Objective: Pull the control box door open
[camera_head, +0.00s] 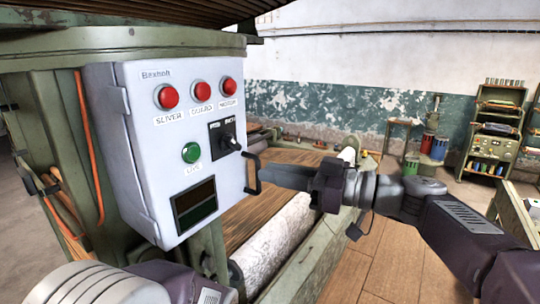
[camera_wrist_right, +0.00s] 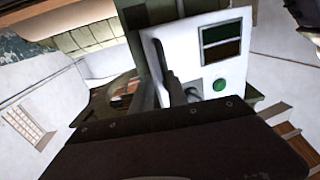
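The pale grey control box (camera_head: 105,140) hangs on the green machine frame. Its door (camera_head: 165,135) carries three red buttons, a green button, a black rotary switch and a dark display, with hinges on the left. The door looks flush with the box. A black bar handle (camera_head: 252,174) stands at the door's right edge. My right gripper (camera_head: 266,174) reaches it from the right, its fingers at the handle; I cannot tell whether they are closed on it. The door also shows in the right wrist view (camera_wrist_right: 235,75), partly hidden by my gripper. My left gripper is not in view.
A roller (camera_head: 275,240) and wooden machine bed lie below and right of the box. An orange cable (camera_head: 90,150) runs along the frame at left. Shelves (camera_head: 493,130) and coloured containers stand at the back right. Plank floor is open at lower right.

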